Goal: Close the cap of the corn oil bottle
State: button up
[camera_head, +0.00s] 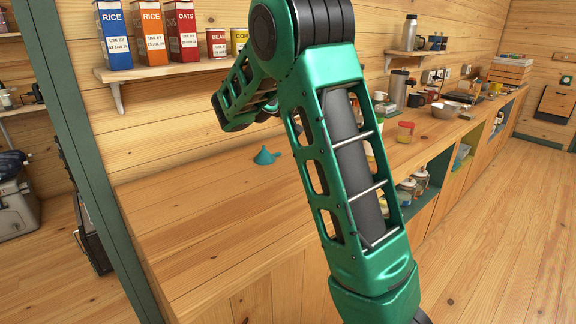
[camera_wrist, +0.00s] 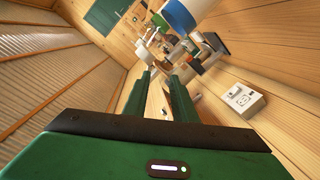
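I cannot clearly make out the corn oil bottle. In the head view, a narrow yellowish strip (camera_head: 370,156) shows behind my arm's right edge above the counter (camera_head: 210,215); it may be part of a bottle, but my arm hides most of it and no cap shows. My gripper is hidden behind my arm in the head view. In the wrist view, its two green fingers (camera_wrist: 160,78) are apart, with no object visibly held between them. Small, crowded items lie beyond the fingertips, too small to identify.
A teal funnel (camera_head: 264,156) stands on the otherwise bare left counter. A shelf (camera_head: 180,70) above holds rice and oats boxes and cans. A red-lidded jar (camera_head: 405,132) and a metal bowl (camera_head: 446,110) stand further right. The wrist view shows a wall outlet (camera_wrist: 243,98) right of the fingers.

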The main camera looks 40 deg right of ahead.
jog(key=s+a+f+n+t+y, duration=0.1)
jog(key=s+a+f+n+y, duration=0.1)
jog(key=a+f+y, duration=0.3)
jog(key=s+a+f+n+t+y, duration=0.2)
jog(key=a+f+y, duration=0.4)
jog(key=a, duration=0.7)
notch_tip(320, 180, down, 3)
jog(key=s+n, duration=0.1)
jog(key=s, duration=0.1)
jog(key=shift+s+r, duration=0.15)
jog(key=shift+s, duration=0.25)
jog(key=w+d+r+m+g+h, duration=0.2)
jog(key=w+d+m, duration=0.1)
jog(key=d, duration=0.4)
jog(key=w+d+r+m+g+h, duration=0.2)
jog(key=w+d, duration=0.1)
jog(key=d, duration=0.4)
notch_tip(320, 180, up, 16)
jog(key=w+d+m+g+h, duration=0.1)
jog(key=w+m+g+h, duration=0.15)
jog(key=m+h, duration=0.25)
jog(key=shift+y, duration=0.3)
jog(key=x, duration=1.1)
jog(key=shift+s, duration=0.25)
jog(key=shift+r, duration=0.1)
jog(key=shift+c, duration=0.5)
